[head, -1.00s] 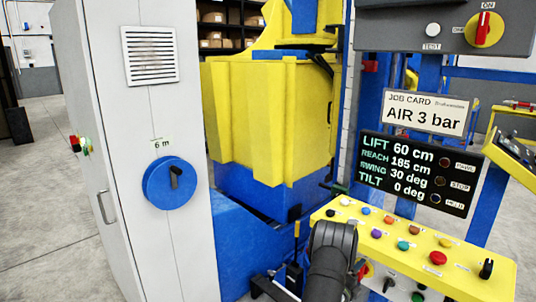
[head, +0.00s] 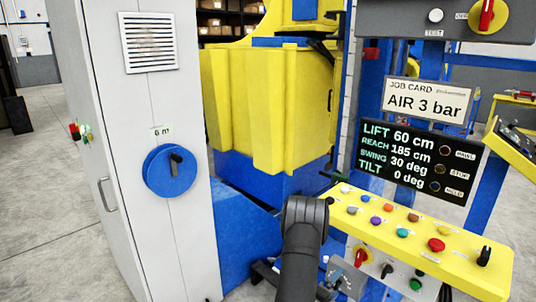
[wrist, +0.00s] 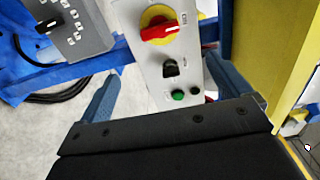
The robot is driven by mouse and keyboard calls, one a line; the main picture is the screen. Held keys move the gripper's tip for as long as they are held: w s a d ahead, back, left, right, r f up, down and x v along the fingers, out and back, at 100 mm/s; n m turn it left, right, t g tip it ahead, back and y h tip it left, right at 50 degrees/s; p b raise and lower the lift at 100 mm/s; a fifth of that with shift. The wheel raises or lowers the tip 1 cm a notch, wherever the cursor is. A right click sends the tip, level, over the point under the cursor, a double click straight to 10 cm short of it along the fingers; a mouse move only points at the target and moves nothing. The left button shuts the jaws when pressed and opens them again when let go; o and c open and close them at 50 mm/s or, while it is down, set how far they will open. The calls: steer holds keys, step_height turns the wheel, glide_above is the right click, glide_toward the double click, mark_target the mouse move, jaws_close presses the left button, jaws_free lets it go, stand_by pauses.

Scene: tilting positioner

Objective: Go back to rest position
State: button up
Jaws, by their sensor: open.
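In the wrist view my gripper (wrist: 160,65) is open, with its two blue-grey fingers spread wide and nothing held between them. Beyond them is a light grey panel with a red-and-yellow rotary switch (wrist: 158,30), a dark knob (wrist: 171,68) and a green button (wrist: 178,96). In the head view my dark arm (head: 303,245) rises from the bottom edge, left of the yellow control console (head: 440,250). My gripper's fingers cannot be made out there.
A grey cabinet (head: 110,230) with a blue dial (head: 170,172) stands left. A yellow-and-blue machine (head: 265,110) stands behind. A display (head: 423,166) reads lift 60 cm, reach 185 cm, swing 30 deg, tilt 0 deg. A job card (head: 428,98) reads AIR 3 bar. Floor (head: 50,210) shows at left.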

mark_target(357, 260)
steer(key=x, duration=1.5)
steer(key=shift+w+d, duration=0.2)
steer(key=shift+d, duration=0.05)
steer(key=shift+w+f+n, duration=0.1)
steer(key=shift+n, duration=0.2)
steer(key=n, duration=1.2)
steer(key=shift+n, duration=0.4)
steer(key=shift+a+n, duration=0.1)
steer(key=shift+n, duration=1.8)
steer(key=shift+o, duration=0.6)
